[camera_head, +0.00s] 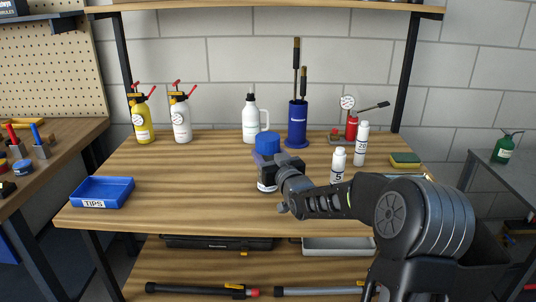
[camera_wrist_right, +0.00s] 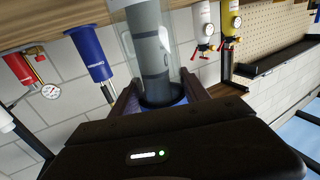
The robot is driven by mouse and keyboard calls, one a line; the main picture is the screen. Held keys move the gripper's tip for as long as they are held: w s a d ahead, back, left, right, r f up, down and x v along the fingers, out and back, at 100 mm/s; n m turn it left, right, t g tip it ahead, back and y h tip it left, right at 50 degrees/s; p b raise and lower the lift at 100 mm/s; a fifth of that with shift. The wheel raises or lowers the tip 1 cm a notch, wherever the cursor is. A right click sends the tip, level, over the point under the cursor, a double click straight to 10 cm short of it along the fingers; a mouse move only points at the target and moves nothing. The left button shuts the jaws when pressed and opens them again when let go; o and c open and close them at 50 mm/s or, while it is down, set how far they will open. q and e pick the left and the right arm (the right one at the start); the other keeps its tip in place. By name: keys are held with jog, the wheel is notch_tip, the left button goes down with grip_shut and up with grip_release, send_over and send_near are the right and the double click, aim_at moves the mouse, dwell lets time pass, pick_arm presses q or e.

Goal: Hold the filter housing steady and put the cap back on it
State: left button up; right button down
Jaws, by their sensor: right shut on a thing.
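The filter housing (camera_head: 267,186) stands upright near the middle of the table in the head view, with a pale label low on its front. In the right wrist view its clear tube (camera_wrist_right: 146,45) shows a grey core and a dark ring. The blue cap (camera_head: 267,139) is at the top of the housing; I cannot tell whether it is fully seated. My right gripper (camera_head: 268,163) is shut around the upper part of the housing, below the cap's bright top. In the right wrist view its fingers (camera_wrist_right: 160,98) lie either side. My left gripper is not in view.
A small white bottle (camera_head: 338,165) stands close behind my right arm, with another (camera_head: 361,144) farther back. A blue brush holder (camera_head: 297,124) and a white wash bottle (camera_head: 250,119) stand behind the housing. A blue TIPS tray (camera_head: 102,192) is at left. The left-centre table is clear.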

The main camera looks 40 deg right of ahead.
jog(key=c, duration=0.6)
grip_release()
jog(key=shift+o, duration=0.2)
jog(key=shift+r, duration=0.15)
jog(key=v, duration=1.2)
